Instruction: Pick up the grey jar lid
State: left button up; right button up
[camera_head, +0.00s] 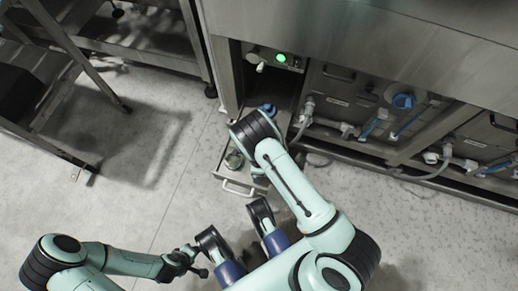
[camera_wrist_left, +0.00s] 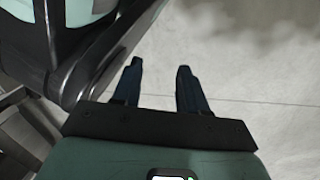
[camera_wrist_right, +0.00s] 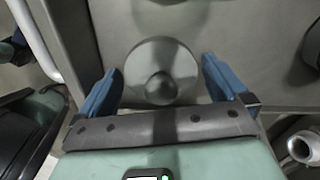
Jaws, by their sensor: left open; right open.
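The grey jar lid (camera_wrist_right: 146,58) is a round grey disc with a raised knob in the right wrist view. It lies on a flat grey surface, between and slightly beyond the fingers of my right gripper (camera_wrist_right: 160,78). The fingers are open on either side of it, and I cannot tell whether they touch it. In the head view my right arm reaches over the open drawer (camera_head: 220,173) and hides the lid. My left gripper (camera_wrist_left: 160,68) is open and empty above the bare floor.
The drawer has a pale handle (camera_head: 238,190) at its front, and a small round greenish item (camera_head: 234,158) sits inside. A metal stair frame (camera_head: 55,90) stands at the left. The floor between is clear.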

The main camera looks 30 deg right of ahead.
jog(key=c, duration=0.8)
pick_arm(q)
jog(key=shift+r, duration=0.1)
pick_arm(e)
jog(key=shift+r, duration=0.15)
